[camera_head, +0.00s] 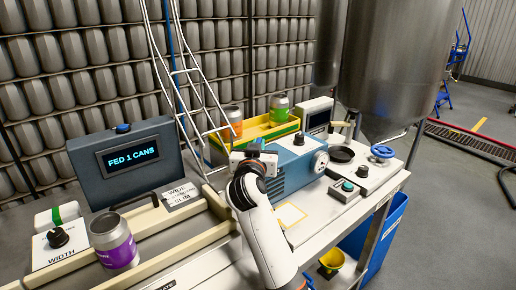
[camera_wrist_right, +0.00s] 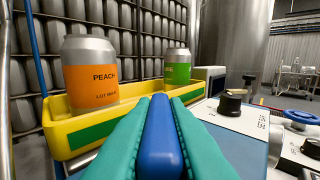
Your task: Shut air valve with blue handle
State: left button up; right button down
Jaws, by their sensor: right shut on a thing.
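A blue handle (camera_wrist_right: 162,138) lies lengthwise between the green fingertips of my right gripper (camera_wrist_right: 160,122), which is shut on it. The valve body and the pipe under the handle are hidden by the fingers in the right wrist view. In the head view my right gripper (camera_head: 255,158) is beside the blue machine box (camera_head: 296,165), at its left end, close to the thin white pipes. The angle of the handle to its pipe cannot be told. My left gripper is not in view.
A yellow tray (camera_head: 262,131) holds an orange PEACH can (camera_wrist_right: 90,75) and a green can (camera_wrist_right: 177,67). A blue handwheel (camera_head: 382,151) stands at the right. The display (camera_head: 130,154) reads "FED 1 CANS". A purple can (camera_head: 115,243) stands at the conveyor rails. A large tank rises behind.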

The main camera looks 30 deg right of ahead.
jog(key=shift+r, duration=0.1)
jog(key=c, duration=1.4)
grip_release()
jog(key=shift+c, duration=0.2)
jog(key=b+v, duration=0.1)
jog(key=v, duration=1.1)
